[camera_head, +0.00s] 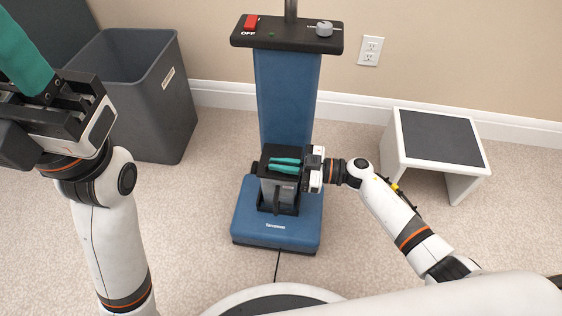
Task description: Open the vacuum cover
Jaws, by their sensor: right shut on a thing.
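The blue upright vacuum (288,95) stands in the middle, with a wide blue base on the floor. A dark grey cover piece (279,190) sits at the front of its lower body. My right gripper (284,165) reaches in from the right, and its teal fingers are shut on the top of the cover. The fingers and wrist hide part of the cover's top and right side. My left gripper (22,55) is at the upper left, apart from the vacuum. Its teal finger runs out of the frame, so its opening does not show.
A dark grey bin (140,95) stands behind my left arm. A small white stool (435,140) with a dark top is at the right. A black panel (287,36) with a red switch tops the vacuum. A cord lies in front of its base.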

